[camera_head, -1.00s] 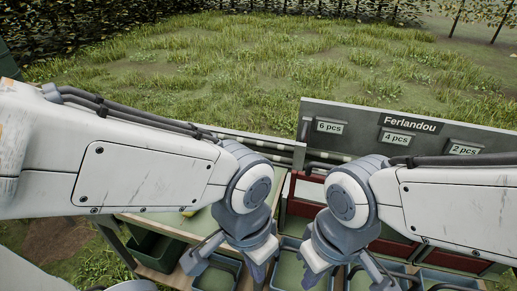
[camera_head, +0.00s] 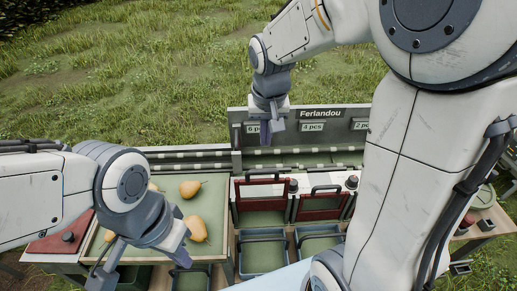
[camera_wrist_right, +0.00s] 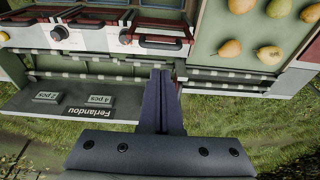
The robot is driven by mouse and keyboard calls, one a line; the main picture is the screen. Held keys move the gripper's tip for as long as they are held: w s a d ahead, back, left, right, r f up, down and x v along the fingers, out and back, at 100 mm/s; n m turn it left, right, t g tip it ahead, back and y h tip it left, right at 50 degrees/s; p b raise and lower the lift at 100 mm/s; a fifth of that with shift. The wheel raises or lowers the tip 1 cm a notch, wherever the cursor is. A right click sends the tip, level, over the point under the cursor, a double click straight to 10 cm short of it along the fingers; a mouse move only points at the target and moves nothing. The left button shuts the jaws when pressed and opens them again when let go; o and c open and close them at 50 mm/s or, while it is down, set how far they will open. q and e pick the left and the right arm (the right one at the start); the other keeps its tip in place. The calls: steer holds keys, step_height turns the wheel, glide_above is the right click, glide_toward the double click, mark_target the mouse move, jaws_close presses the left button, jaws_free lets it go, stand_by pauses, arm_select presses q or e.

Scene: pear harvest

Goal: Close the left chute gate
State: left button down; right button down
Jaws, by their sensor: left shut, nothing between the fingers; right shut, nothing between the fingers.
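The left chute gate (camera_head: 262,190) is a red panel with a dark bar handle (camera_head: 262,172) on top. It sits higher than the gate to its right, and the green chute floor shows below it. Its handle also shows in the right wrist view (camera_wrist_right: 160,43), beyond the fingertips. My right gripper (camera_head: 267,138) is shut and empty, above the back board by the "6 pcs" label, apart from the gate. In the right wrist view its fingers (camera_wrist_right: 160,75) point toward the handle. My left gripper (camera_head: 183,258) is shut and empty, low at the front edge of the pear tray.
The second red gate (camera_head: 320,203) stands to the right, with black knobs beside the gates. Several pears lie on the green tray (camera_head: 215,220) at left. Blue-rimmed bins (camera_head: 262,238) stand below the chutes. My right arm covers the station's right part.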

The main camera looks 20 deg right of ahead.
steer(key=f, duration=0.4)
steer(key=w+f+p, duration=0.1)
steer(key=f, duration=0.4)
steer(key=w+f+p, duration=0.1)
steer(key=f, duration=0.3)
steer(key=shift+w+d+f, duration=0.2)
steer(key=shift+w+f, duration=0.05)
steer(key=shift+f, duration=0.1)
step_height(320, 180, down, 10)
steer(key=b, duration=0.9)
steer(key=shift+f+b, duration=0.15)
steer(key=shift+b, duration=0.15)
steer(key=shift+s, duration=0.2)
steer(key=p, duration=0.3)
glide_toward(263, 171)
step_height(263, 171, down, 3)
steer(key=s, duration=0.1)
steer(key=s+a+r+n+g, duration=0.1)
steer(key=s+a+n, duration=0.4)
steer(key=s, duration=0.5)
steer(key=s+a+r+n+g+y, duration=0.1)
steer(key=s+a+n, duration=0.4)
steer(key=s+a, duration=0.3)
steer(key=s, duration=0.3)
steer(key=shift+s+a+n, duration=0.3)
steer(key=shift+s+a, duration=0.05)
steer(key=shift+a, duration=0.05)
